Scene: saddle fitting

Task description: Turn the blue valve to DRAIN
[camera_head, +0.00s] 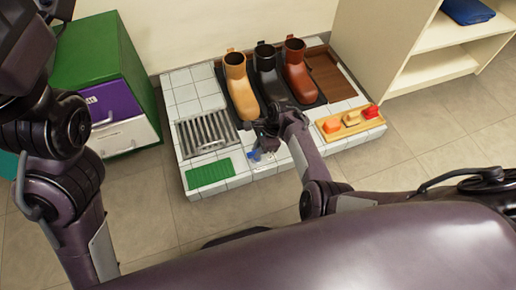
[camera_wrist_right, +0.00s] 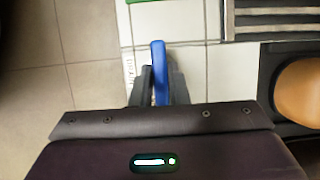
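The blue valve (camera_head: 256,155) is on the white tiled platform, near its front edge, between the green mat and the tray of coloured pieces. In the right wrist view its blue handle (camera_wrist_right: 159,70) stands between the two dark fingers of my right gripper (camera_wrist_right: 161,88). The fingers lie close against both sides of the handle. In the head view my right gripper (camera_head: 258,143) reaches down at the valve and partly hides it.
The tiled platform (camera_head: 195,96) carries a metal grate (camera_head: 206,132), a green mat (camera_head: 208,173), several boots (camera_head: 240,86) and a wooden tray (camera_head: 349,125). A green cabinet (camera_head: 95,48) stands left, a cream shelf (camera_head: 384,45) right. Floor in front is clear.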

